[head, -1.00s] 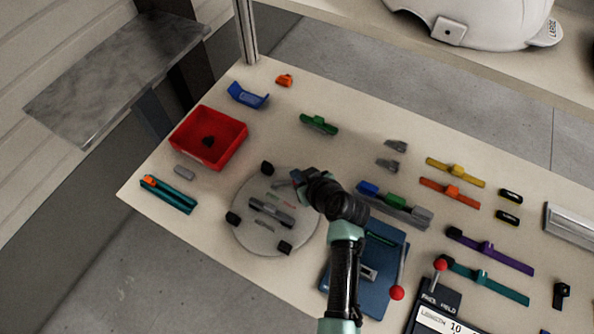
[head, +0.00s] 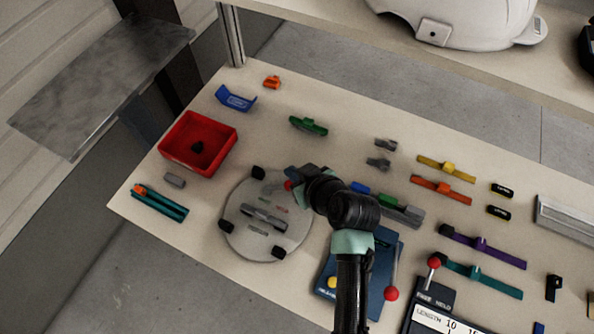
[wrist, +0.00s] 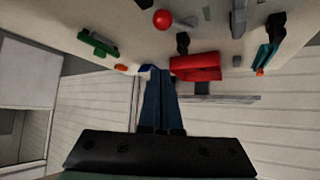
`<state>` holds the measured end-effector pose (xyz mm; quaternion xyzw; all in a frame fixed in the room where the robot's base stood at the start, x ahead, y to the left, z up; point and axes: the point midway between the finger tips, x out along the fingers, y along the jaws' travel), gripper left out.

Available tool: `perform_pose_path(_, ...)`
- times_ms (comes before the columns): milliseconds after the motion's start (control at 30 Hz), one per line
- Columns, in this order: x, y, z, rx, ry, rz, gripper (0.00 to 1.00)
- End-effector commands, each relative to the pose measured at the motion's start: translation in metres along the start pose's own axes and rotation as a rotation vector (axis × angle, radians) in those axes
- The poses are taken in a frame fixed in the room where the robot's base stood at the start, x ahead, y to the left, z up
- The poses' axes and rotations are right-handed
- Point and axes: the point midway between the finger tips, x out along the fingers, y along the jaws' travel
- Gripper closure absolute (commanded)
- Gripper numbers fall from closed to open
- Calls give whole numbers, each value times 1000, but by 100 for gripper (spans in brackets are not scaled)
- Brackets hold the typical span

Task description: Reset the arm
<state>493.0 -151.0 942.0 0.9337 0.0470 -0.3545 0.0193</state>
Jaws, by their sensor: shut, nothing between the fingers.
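My arm reaches up from the bottom of the head view, and my gripper (head: 302,178) is at its far end, over the back right part of the round grey plate (head: 237,240). The fingers are hard to make out there because my wrist hides part of them. In the wrist view my gripper (wrist: 162,78) shows its two dark fingers side by side, shut and with nothing between them. A red ball knob (head: 288,185) is close beside the gripper in the head view; a red ball (wrist: 162,19) also shows beyond the fingertips in the wrist view.
A red bin (head: 228,150) stands to the left, with a teal holder (head: 165,206) in front of it. Several coloured straps lie to the right. A white helmet (head: 465,20) is on the back shelf.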

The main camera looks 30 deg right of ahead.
Motion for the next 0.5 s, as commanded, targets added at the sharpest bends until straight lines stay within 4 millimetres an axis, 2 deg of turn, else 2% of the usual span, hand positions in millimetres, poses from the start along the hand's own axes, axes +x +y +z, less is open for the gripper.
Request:
perform_pose_path(200,-18,0,0,0,1,1,100)
perform_pose_path(500,-20,0,-2,0,3,2,100)
